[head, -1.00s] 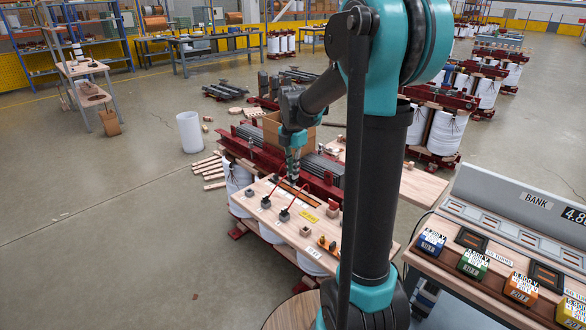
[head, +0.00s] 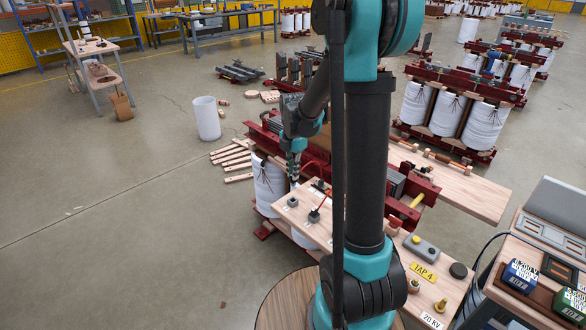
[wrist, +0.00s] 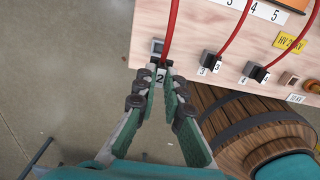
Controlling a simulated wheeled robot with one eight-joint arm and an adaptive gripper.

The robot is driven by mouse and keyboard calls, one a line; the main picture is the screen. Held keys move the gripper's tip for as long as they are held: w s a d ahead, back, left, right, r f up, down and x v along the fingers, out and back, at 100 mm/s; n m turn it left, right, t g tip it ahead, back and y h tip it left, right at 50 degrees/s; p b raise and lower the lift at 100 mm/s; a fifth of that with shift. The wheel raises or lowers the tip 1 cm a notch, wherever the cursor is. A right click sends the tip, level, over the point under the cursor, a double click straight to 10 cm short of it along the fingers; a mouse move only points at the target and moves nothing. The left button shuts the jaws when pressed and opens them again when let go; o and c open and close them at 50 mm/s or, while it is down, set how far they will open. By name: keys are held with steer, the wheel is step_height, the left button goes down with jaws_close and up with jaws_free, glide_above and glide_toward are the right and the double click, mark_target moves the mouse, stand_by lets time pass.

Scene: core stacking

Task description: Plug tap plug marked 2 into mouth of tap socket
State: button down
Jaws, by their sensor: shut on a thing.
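My gripper (wrist: 164,88) is shut on the tap plug marked 2 (wrist: 160,76), a small dark block with a white label and a red cable rising from it. In the wrist view the plug is at the fingertips, close to a grey block (wrist: 157,46) at the board's left edge that looks like a tap socket. I cannot tell whether the plug is inside its mouth. In the head view my gripper (head: 294,176) points down at the left end of the wooden board (head: 325,232), and the plug is too small to make out.
Two other dark plugs, one marked 3 (wrist: 208,63) and another (wrist: 252,71), stand to the right with red cables. An orange-topped item (wrist: 290,4) and a yellow label (wrist: 289,41) lie further right. A wooden barrel (wrist: 235,115) stands below the board's edge. Floor is open at left.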

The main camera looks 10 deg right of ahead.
mark_target(293, 183)
steer(key=shift+w+a, duration=0.1)
steer(key=shift+w, duration=0.05)
steer(key=shift+f, duration=0.15)
steer(key=shift+f, duration=2.75)
steer(key=shift+f, duration=1.55)
steer(key=c, duration=1.5)
jaws_free()
steer(key=shift+c, duration=0.2)
step_height(293, 183, up, 12)
